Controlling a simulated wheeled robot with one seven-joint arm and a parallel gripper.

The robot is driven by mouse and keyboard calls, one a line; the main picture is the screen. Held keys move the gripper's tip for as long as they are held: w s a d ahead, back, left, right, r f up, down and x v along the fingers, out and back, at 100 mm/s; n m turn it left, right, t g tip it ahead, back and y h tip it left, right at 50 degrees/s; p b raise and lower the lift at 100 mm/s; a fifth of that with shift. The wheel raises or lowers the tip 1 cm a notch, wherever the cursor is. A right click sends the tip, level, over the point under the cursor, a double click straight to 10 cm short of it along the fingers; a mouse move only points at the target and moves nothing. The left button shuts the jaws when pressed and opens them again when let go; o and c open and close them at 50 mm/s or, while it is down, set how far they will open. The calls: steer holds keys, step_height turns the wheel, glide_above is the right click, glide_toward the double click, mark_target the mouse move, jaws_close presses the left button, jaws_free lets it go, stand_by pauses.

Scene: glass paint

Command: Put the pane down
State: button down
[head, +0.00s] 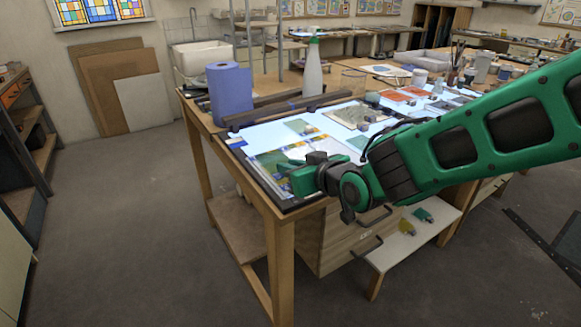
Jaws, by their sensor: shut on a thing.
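The pane (268,160), a painted glass sheet with green, yellow and blue patches, shows at the near left corner of the lit table top (246,134). My gripper (292,176) is at its right side, shut on its edge, low over the table. My fingers and wrist hide part of the pane. I cannot tell whether its underside touches the lit surface or hovers just above it.
A blue paper roll (230,94) and a white spray bottle (313,72) stand along the far edge. Other glass pieces (357,115) lie on the lit surface to the right. A bare lit strip (325,124) shows beyond the pane. The table's near edge is close.

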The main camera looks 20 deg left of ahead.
steer(key=c, duration=1.7)
jaws_free()
steer(key=shift+o, duration=0.2)
steer(key=shift+r, duration=0.1)
steer(key=v, duration=1.2)
